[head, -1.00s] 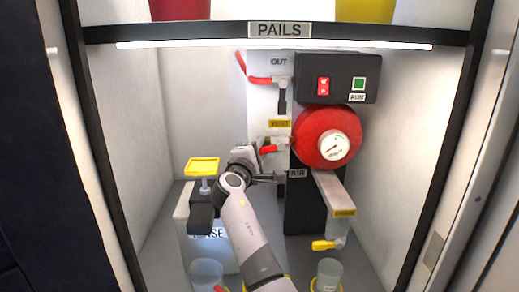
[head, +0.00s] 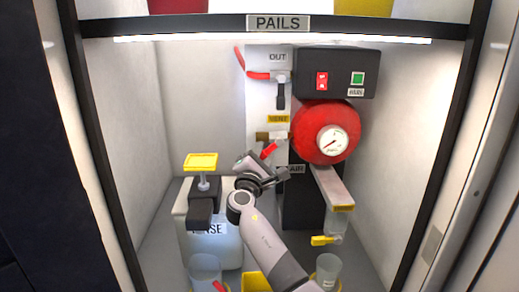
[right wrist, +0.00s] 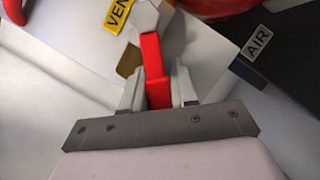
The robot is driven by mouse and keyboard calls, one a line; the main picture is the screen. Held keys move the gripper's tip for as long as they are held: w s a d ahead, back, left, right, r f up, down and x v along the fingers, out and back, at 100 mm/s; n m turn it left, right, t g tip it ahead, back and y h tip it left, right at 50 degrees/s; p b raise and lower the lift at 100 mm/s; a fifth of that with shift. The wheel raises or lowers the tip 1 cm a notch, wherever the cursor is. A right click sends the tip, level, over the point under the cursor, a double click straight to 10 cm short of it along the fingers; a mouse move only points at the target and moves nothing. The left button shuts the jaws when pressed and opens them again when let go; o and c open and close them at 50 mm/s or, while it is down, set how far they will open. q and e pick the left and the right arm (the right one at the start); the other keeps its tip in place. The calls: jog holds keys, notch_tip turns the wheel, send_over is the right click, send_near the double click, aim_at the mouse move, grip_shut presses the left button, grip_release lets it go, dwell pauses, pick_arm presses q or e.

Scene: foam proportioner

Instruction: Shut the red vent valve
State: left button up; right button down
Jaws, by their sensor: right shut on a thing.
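The red vent valve handle (head: 269,150) is below the yellow VENT label (head: 278,119) on the white panel. It slants down and left from the valve. My right gripper (right wrist: 158,88) is shut on the red handle (right wrist: 152,68), with one pale finger on each side of it in the right wrist view. In the head view my right gripper (head: 262,162) reaches up to the handle from below, and its fingertips are hard to make out. A brass fitting (head: 262,136) sits at the valve's left. My left gripper is in neither view.
A red tank with a gauge (head: 332,140) is right of the valve, under a black switch box (head: 340,76). A white jug with a yellow-topped pump (head: 201,162) stands left of my arm. Clear cups (head: 205,270) stand in front.

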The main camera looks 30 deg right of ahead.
jog(key=n, duration=0.1)
jog(key=n+t, duration=0.1)
jog(key=d+f+n, duration=0.1)
jog(key=shift+s+n+t, duration=0.3)
jog(key=shift+n, duration=0.1)
jog(key=d+n+t+y, duration=0.1)
jog(key=n, duration=0.2)
jog(key=s+n+t+y+p, duration=0.1)
jog(key=n, duration=0.2)
jog(key=d+n+t+y+p, duration=0.1)
jog(key=n+t, duration=0.1)
jog(key=n, duration=0.2)
jog(key=shift+s+d+f+y, duration=0.3)
jog(key=shift+s+d+f, duration=0.05)
jog(key=shift+f, duration=0.05)
jog(key=c, duration=1)
grip_release()
jog(key=shift+d, duration=0.1)
jog(key=shift+o, duration=0.2)
jog(key=shift+f, duration=0.1)
